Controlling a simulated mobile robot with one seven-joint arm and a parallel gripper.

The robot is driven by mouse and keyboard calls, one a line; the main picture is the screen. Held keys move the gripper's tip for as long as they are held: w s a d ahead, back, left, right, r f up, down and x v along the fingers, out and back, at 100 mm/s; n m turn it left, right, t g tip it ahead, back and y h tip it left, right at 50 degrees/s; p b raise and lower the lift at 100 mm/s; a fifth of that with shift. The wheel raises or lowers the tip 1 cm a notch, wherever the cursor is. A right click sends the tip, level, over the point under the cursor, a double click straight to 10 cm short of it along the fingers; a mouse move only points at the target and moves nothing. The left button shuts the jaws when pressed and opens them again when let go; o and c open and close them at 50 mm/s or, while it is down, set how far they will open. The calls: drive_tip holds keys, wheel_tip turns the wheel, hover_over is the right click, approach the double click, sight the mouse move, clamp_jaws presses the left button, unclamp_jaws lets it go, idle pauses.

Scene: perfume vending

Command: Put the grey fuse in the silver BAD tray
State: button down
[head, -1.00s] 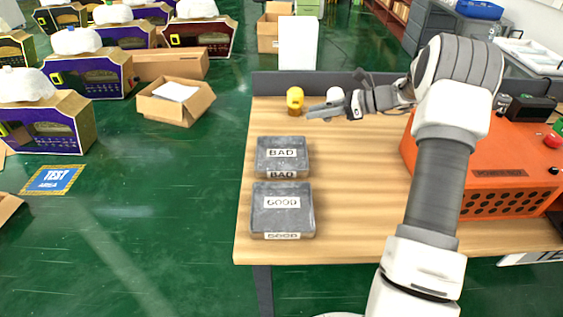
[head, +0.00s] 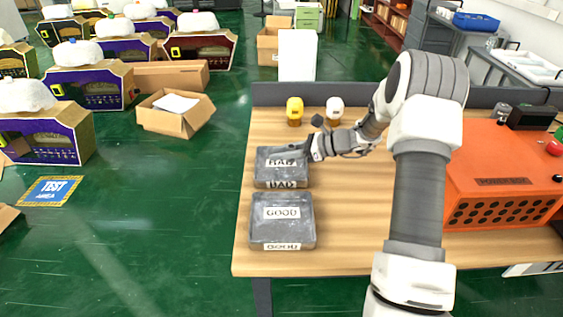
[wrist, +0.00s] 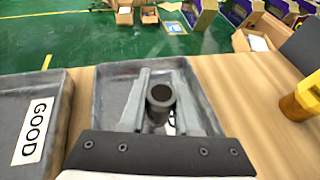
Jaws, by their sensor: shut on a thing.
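The silver BAD tray (head: 262,180) lies on the table's left side, and it also fills the middle of the wrist view (wrist: 105,85). My gripper (head: 299,147) is over the back right part of this tray. In the wrist view my gripper (wrist: 162,78) is shut on the grey fuse (wrist: 160,98), a dark cylinder seen end-on between the fingers. The fuse appears to be above the tray floor; the exact height is unclear. The fuse cannot be made out in the head view.
The GOOD tray (head: 282,232) sits just in front of the BAD tray. A yellow item (head: 294,110) and a white-topped item (head: 334,109) stand at the table's back. An orange power box (head: 500,185) takes up the right side.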

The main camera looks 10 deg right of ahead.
sight(282, 167)
drive_tip(key=shift+f, duration=1.6)
drive_tip(key=shift+f, duration=0.1)
drive_tip(key=shift+f+b, duration=0.15)
drive_tip(key=shift+b, duration=0.2)
drive_tip(key=c, duration=0.6)
unclamp_jaws()
drive_tip(key=shift+c, duration=0.2)
